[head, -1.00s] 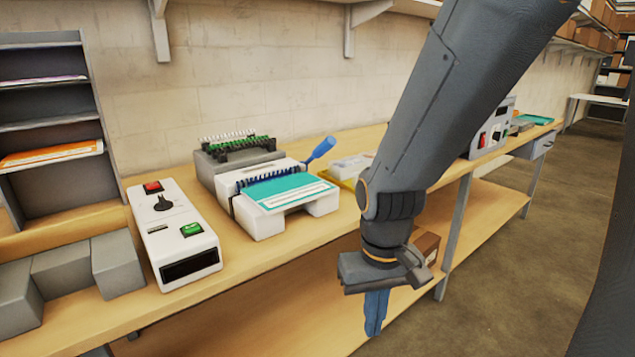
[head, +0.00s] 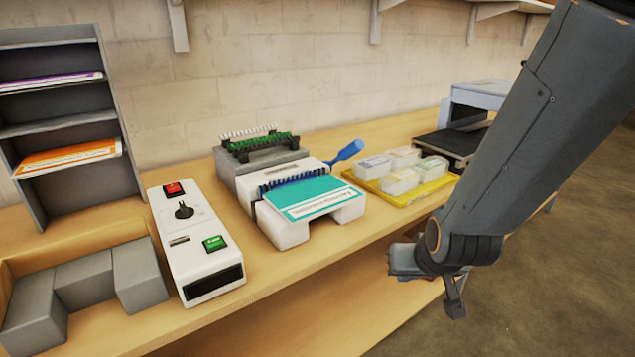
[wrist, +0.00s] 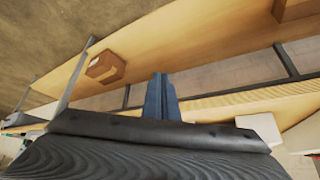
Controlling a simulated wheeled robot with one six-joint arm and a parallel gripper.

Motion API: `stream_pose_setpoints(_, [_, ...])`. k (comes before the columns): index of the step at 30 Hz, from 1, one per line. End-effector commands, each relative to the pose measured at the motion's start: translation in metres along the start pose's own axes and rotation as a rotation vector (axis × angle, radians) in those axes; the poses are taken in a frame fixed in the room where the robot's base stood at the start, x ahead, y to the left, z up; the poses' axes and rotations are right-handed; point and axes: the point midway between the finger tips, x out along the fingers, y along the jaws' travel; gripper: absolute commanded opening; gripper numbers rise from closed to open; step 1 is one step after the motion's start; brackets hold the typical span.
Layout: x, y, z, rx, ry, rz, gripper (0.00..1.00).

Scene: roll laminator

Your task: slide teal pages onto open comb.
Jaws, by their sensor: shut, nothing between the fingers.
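The teal pages (head: 306,194), with a white strip of print along the front, lie flat on the white comb binding machine (head: 292,232). Their back edge meets a blue comb (head: 291,182) standing along the machine. I cannot tell whether the comb's teeth pass through the pages. The machine's blue lever (head: 346,151) sticks up at its right side. My gripper's blue fingers show in the wrist view (wrist: 162,84), shut together with nothing between them.
A white laminator-like unit (head: 192,240) with red and green buttons stands left of the machine. Green and white combs (head: 262,143) sit in a grey holder behind. A yellow tray (head: 409,196) with small packs is at right. A cardboard box (wrist: 105,67) sits on the lower shelf.

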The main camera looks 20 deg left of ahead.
Motion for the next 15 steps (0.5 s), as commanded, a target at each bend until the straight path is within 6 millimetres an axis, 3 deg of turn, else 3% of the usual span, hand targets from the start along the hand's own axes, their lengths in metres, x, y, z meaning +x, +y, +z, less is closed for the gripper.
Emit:
stream_pose_setpoints(1, [-0.004,-0.024,-0.014,-0.033,0.066,-0.022,0.00])
stream_pose_setpoints(7, [-0.021,-0.104,-0.064,-0.120,0.367,-0.096,0.00])
stream_pose_setpoints(12, [-0.044,-0.148,-0.084,-0.160,0.543,-0.141,0.00])
stream_pose_setpoints(15, [-0.052,-0.161,-0.089,-0.170,0.599,-0.155,0.00])
